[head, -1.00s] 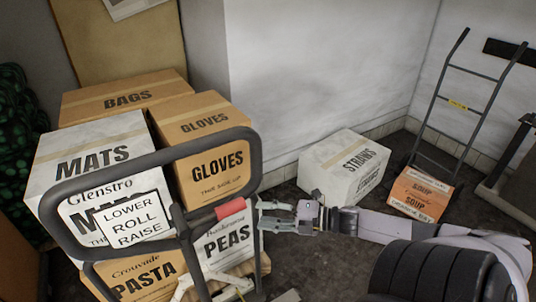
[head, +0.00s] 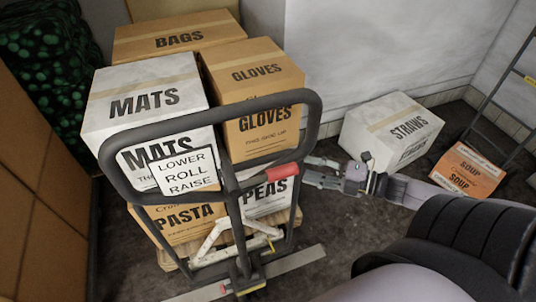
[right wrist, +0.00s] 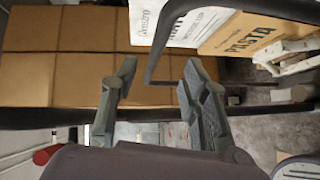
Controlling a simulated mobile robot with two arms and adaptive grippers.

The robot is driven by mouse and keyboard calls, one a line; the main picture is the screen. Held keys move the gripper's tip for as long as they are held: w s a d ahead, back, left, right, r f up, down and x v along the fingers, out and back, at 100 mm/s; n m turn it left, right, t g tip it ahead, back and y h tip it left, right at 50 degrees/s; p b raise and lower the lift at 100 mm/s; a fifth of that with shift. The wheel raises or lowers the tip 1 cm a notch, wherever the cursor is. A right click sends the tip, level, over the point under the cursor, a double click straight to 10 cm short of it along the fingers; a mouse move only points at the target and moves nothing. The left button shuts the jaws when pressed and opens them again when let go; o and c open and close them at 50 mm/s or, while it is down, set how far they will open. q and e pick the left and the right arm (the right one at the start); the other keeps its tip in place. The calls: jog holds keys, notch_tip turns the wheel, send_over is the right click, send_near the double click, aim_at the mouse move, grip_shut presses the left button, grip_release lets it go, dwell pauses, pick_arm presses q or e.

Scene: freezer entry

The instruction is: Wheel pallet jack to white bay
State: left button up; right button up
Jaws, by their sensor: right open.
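The pallet jack's dark loop handle (head: 313,120) stands upright with a "LOWER ROLL RAISE" sign (head: 186,172) and a red grip (head: 283,172). Behind it, its load on a wooden pallet includes boxes of mats (head: 145,97), gloves (head: 255,75), bags (head: 180,40), pasta (head: 180,220) and peas (head: 265,195). My right gripper (head: 312,174) is just right of the handle's right side, level with the red grip. In the right wrist view my right gripper (right wrist: 160,85) has its fingers spread, with the dark handle bar (right wrist: 160,50) beyond them. My left gripper is out of view.
A pale floor strip (head: 297,262) crosses near the jack's base.

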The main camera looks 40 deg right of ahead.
send_near(274, 159)
jog(key=x, duration=1)
jog(key=shift+w+a+f+p, duration=0.1)
jog(key=shift+w+a+p, duration=0.15)
jog(key=shift+p, duration=0.15)
jog(key=shift+w+a+f, duration=0.1)
jog(key=shift+w+a, duration=0.1)
jog(key=shift+w, duration=0.1)
jog(key=shift+w+a, duration=0.1)
jog(key=shift+w, duration=0.05)
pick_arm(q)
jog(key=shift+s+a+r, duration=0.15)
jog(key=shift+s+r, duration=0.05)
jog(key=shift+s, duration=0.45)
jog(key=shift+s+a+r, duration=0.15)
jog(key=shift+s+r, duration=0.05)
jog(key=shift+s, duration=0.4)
pick_arm(e)
jog(key=shift+a, duration=0.1)
jog(key=c, duration=0.9)
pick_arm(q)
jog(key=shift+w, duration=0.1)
pick_arm(e)
grip_shut()
